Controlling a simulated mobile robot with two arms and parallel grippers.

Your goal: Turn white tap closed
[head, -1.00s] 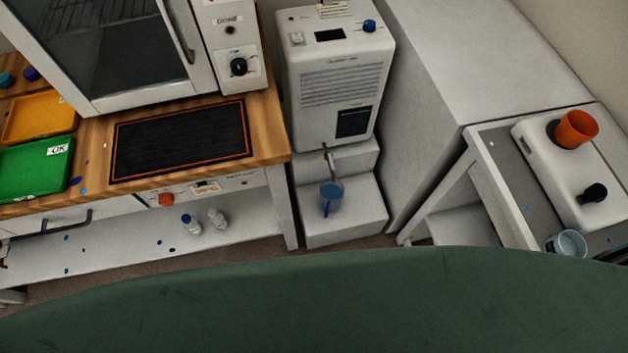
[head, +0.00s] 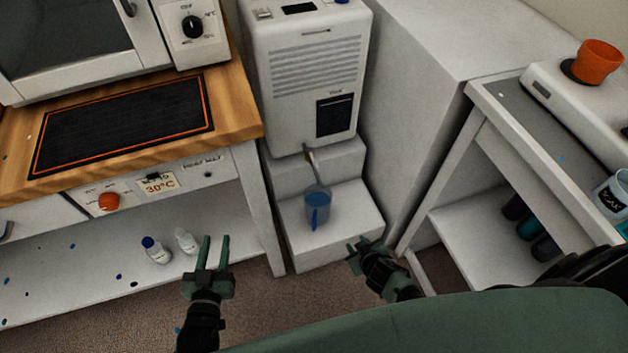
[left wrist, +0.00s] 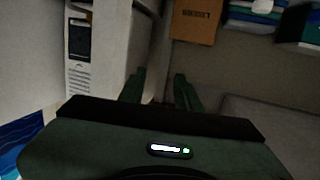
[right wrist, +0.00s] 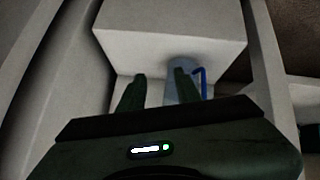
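A small tap-like spout (head: 311,158) sticks out at the bottom of the white vented machine (head: 313,70); its handle position is too small to tell. A clear bluish cup (head: 318,205) with a blue handle stands below it on the white step. The cup also shows in the right wrist view (right wrist: 172,78), partly hidden behind a finger. My right gripper (head: 358,247) is open and empty, in front of the step, right of the cup and apart from it. My left gripper (head: 213,243) is open and empty, left of the step, near the low shelf.
Two small bottles (head: 155,250) (head: 186,240) stand on the low shelf (head: 75,265) under the wooden bench. Carpet floor (head: 250,310) is free between the bench and my body.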

